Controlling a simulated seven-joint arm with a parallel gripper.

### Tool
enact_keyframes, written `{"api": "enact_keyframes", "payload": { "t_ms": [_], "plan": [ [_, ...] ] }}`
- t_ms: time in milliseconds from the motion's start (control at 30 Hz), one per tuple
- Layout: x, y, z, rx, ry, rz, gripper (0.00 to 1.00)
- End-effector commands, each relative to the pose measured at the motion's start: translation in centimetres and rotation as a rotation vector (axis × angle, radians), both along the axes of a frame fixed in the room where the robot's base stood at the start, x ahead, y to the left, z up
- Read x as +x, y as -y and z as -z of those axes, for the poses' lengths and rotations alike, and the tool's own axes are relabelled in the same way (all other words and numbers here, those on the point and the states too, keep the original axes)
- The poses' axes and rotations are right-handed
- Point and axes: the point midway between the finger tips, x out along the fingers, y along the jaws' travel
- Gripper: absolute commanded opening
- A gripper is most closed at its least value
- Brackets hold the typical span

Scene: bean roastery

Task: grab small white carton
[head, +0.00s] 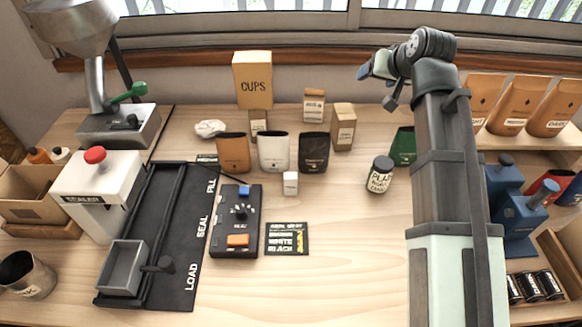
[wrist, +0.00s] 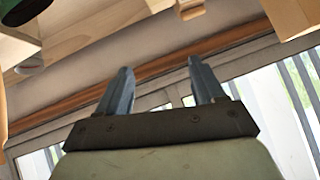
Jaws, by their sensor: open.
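My gripper (head: 364,73) is raised high at the back right in the head view, well away from the carton and above the table. In the wrist view my gripper (wrist: 160,82) shows two separated fingers with nothing between them; it is open and empty. The carton cannot be made out in the wrist view.
Orange (head: 233,153), white (head: 273,151) and black (head: 314,152) pouches stand close behind the carton. A black control box (head: 225,240) and a printed card (head: 287,249) lie in front. A labelled jar (head: 380,175) stands to the right. Table between card and my arm is clear.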

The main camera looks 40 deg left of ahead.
Motion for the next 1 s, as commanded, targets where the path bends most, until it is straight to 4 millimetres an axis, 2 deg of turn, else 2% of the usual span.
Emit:
{"api": "enact_keyframes", "payload": {
  "t_ms": [33,300,500,600,800,1000],
  "plan": [
    [-2.3,-0.8,1.2,-0.029,-0.016,-0.018,0.68],
    [-12.6,-3.5,6.2,-0.198,-0.092,-0.072,0.68],
    [-19.6,-3.9,9.2,-0.323,-0.123,-0.091,0.68],
    [-22.4,-3.8,10.4,-0.375,-0.129,-0.095,0.68],
    [-25.6,-3.4,11.6,-0.439,-0.133,-0.093,0.68],
    [-26.1,-3.5,12.5,-0.457,-0.134,-0.091,0.68]
  ]
}}
